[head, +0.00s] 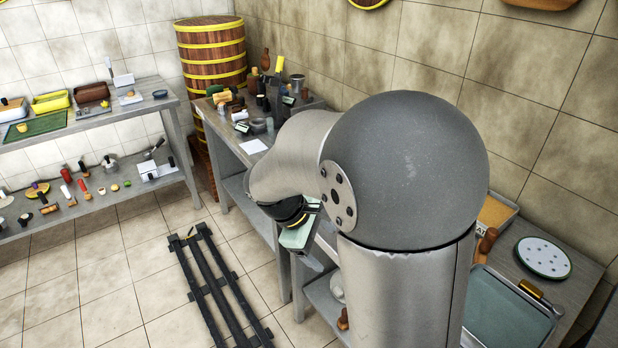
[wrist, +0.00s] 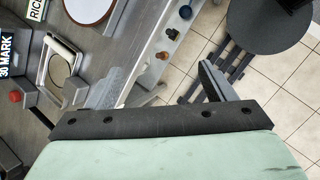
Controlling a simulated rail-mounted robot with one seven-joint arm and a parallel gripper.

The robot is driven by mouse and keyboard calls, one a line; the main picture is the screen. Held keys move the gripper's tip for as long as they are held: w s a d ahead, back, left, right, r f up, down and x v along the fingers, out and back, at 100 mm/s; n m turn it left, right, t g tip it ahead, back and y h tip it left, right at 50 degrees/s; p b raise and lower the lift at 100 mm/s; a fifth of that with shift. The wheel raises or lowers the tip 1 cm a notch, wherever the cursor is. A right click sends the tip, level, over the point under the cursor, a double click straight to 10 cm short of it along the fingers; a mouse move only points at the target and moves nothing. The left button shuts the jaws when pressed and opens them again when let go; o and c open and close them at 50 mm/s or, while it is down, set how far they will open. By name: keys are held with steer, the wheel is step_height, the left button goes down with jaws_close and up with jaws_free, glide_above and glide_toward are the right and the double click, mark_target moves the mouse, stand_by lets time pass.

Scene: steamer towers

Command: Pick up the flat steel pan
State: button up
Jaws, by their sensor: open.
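I cannot tell for certain which thing is the flat steel pan. A shallow metal-rimmed tray (head: 556,312) with a grey-green inside lies at the lower right of the head view, partly hidden by my arm. In the wrist view a pale square-framed piece (wrist: 45,76) with a rounded middle lies on the grey bench at the left. My gripper (wrist: 168,84) is open, with its fingers apart and nothing seen between them. In the head view it hangs at the bench's front edge, partly hidden by my arm.
A white spotted disc (head: 543,257) and a wooden-handled tool (head: 487,241) lie on the right bench. A cluttered bench (head: 228,137) stands behind my arm, and a loaded two-level shelf (head: 95,128) at left. A dark slatted rack (head: 215,285) lies on the tiled floor.

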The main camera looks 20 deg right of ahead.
steer(key=w+a+f+n+t+h+p, duration=0.1)
steer(key=w+f+n+t+h, duration=0.2)
steer(key=w+n, duration=0.5)
steer(key=w+f+n+t+h, duration=0.15)
steer(key=w+n+h, duration=0.25)
steer(key=w, duration=0.9)
steer(key=p+x, duration=0.1)
steer(key=x, duration=0.2)
steer(key=p+x, duration=0.1)
steer(key=x, duration=0.7)
steer(key=shift+s+f+p, duration=0.3)
steer(key=shift+f+p, duration=0.05)
steer(key=shift+p, duration=0.05)
steer(key=shift+s+p+x, duration=0.2)
steer(key=shift+p+x, duration=0.4)
steer(key=shift+x, duration=0.75)
steer(key=shift+s+p+x, duration=0.2)
steer(key=shift+p+x, duration=0.35)
steer(key=shift+x, duration=0.8)
steer(key=shift+d+r, duration=0.1)
steer(key=shift+r, duration=0.05)
steer(key=c, duration=1.3)
steer(key=shift+r+m, duration=0.15)
steer(key=shift+m, duration=0.15)
